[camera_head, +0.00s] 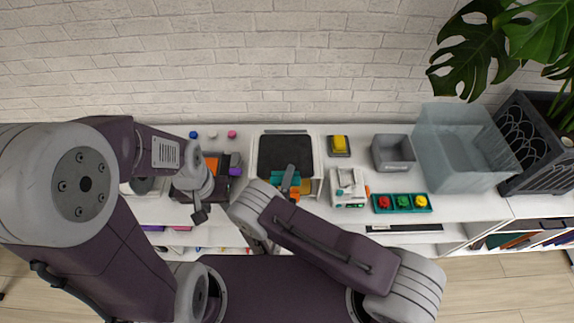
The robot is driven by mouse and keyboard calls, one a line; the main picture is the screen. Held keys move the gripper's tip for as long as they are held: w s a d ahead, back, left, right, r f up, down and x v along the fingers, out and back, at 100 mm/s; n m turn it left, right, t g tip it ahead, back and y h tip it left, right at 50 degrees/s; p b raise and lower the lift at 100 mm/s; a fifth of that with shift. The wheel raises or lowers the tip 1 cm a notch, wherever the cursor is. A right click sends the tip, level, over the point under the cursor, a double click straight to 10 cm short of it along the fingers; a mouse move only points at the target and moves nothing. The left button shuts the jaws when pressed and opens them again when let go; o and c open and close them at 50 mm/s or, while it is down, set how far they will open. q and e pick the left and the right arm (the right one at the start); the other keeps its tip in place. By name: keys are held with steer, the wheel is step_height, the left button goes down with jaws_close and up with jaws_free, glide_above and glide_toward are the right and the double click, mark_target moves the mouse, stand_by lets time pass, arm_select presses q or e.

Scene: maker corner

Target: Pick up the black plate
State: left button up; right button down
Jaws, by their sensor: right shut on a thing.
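The black plate (284,150) is a dark square lying flat in a white frame at the middle of the white worktop. My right gripper (289,176) reaches in from the lower right and is shut at the plate's near edge, on the plate as far as I can see. The contact itself is small and partly hidden by the gripper. My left gripper (199,213) hangs over the worktop's front left, apart from the plate. Its fingers are too small and dark to tell open from shut.
Teal and orange parts lie by my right gripper. Right of the plate are a yellow button box (339,145), a grey bin (394,153), a white device (348,186), a teal tray (402,203) with coloured knobs and a clear tub (447,150). A brick wall stands behind.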

steer(key=shift+w+r, duration=0.1)
steer(key=shift+w, duration=0.05)
step_height(320, 180, up, 10)
steer(key=shift+f+b, duration=0.1)
steer(key=shift+b, duration=0.25)
steer(key=shift+s, duration=0.2)
